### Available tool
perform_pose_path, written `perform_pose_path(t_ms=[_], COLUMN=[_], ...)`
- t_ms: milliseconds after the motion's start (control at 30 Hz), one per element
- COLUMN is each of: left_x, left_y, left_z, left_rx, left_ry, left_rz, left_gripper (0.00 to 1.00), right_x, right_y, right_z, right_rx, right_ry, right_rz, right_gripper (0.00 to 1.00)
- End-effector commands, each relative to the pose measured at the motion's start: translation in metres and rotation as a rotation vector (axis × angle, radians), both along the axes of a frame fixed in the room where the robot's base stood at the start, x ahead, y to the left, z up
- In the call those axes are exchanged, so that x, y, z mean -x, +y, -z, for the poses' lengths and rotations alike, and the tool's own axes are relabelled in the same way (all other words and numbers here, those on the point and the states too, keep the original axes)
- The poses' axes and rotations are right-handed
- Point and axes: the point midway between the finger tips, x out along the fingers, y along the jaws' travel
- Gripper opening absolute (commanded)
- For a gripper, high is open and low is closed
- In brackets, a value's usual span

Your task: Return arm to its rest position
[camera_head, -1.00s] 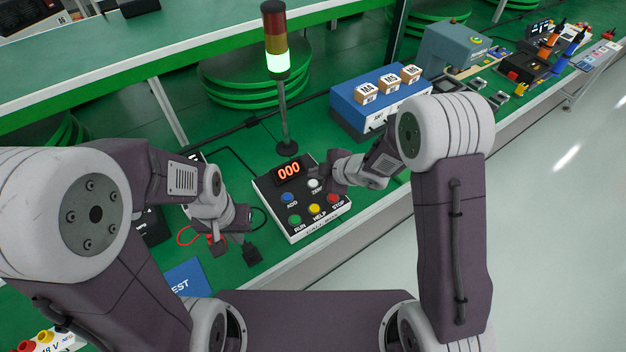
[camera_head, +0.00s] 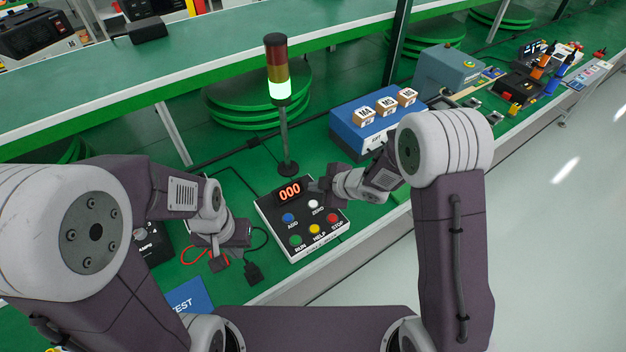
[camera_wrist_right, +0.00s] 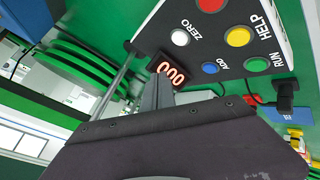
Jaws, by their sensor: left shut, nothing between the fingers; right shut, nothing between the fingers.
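My right arm comes in from the right in the head view. Its gripper (camera_head: 322,186) is shut and empty, above the back right part of the button box (camera_head: 292,248), near the white ZERO button (camera_head: 313,204). In the right wrist view the dark fingers (camera_wrist_right: 158,92) are together, with the red 000 display (camera_wrist_right: 171,73) just beyond their tips. My left arm comes in from the left. Its gripper (camera_head: 243,236) is shut and empty, left of the button box, partly hidden by its own wrist.
A signal tower (camera_head: 278,75) with its bottom segment lit stands behind the button box. A blue unit (camera_head: 350,127) carries labelled blocks. A black plug (camera_head: 253,271) and a red cable (camera_head: 190,258) lie near my left gripper. A blue TEST mat (camera_head: 190,297) lies in front.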

Motion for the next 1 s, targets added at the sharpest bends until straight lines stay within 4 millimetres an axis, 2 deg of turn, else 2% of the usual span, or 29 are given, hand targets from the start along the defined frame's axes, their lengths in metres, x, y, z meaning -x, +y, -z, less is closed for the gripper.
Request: perform_pose_path(t_ms=[200, 267, 300, 367, 400, 433, 467, 500, 567, 600, 700, 800, 900, 1000], left_x=[0.0, 0.0, 0.0, 0.0, 0.0, 0.0, 0.0, 0.0, 0.0, 0.0, 0.0, 0.0, 0.0, 0.0], left_y=[0.0, 0.0, 0.0, 0.0, 0.0, 0.0, 0.0, 0.0, 0.0, 0.0, 0.0, 0.0, 0.0, 0.0], left_z=[0.0, 0.0, 0.0, 0.0, 0.0, 0.0, 0.0, 0.0, 0.0, 0.0, 0.0, 0.0, 0.0, 0.0], left_rx=[0.0, 0.0, 0.0, 0.0, 0.0, 0.0, 0.0, 0.0, 0.0, 0.0, 0.0, 0.0, 0.0, 0.0], left_ry=[0.0, 0.0, 0.0, 0.0, 0.0, 0.0, 0.0, 0.0, 0.0, 0.0, 0.0, 0.0, 0.0, 0.0], left_rz=[0.0, 0.0, 0.0, 0.0, 0.0, 0.0, 0.0, 0.0, 0.0, 0.0, 0.0, 0.0, 0.0, 0.0], left_gripper=[0.0, 0.0, 0.0, 0.0, 0.0, 0.0, 0.0, 0.0, 0.0, 0.0, 0.0, 0.0, 0.0, 0.0], right_x=[-0.002, -0.01, -0.016, -0.022, -0.021, -0.016, -0.006, 0.014, 0.054, 0.082, 0.146, 0.187, 0.206, 0.208], right_y=[-0.003, -0.007, -0.013, -0.031, -0.057, -0.081, -0.104, -0.132, -0.162, -0.173, -0.179, -0.174, -0.17, -0.17], right_z=[-0.003, -0.018, -0.036, -0.07, -0.087, -0.095, -0.097, -0.094, -0.082, -0.071, -0.046, -0.032, -0.028, -0.028], right_rx=[-0.001, -0.006, -0.012, -0.031, -0.031, -0.033, -0.038, -0.05, -0.076, -0.093, -0.114, -0.107, -0.099, -0.099], right_ry=[-0.006, -0.038, -0.072, -0.122, -0.116, -0.088, -0.04, 0.044, 0.194, 0.301, 0.549, 0.725, 0.812, 0.823], right_rz=[0.008, 0.019, 0.033, 0.11, 0.234, 0.352, 0.479, 0.651, 0.885, 1.02, 1.264, 1.403, 1.474, 1.49], right_gripper=[0.0, 0.0, 0.0, 0.0, 0.0, 0.0, 0.0, 0.0, 0.0, 0.0, 0.0, 0.0, 0.0, 0.0])
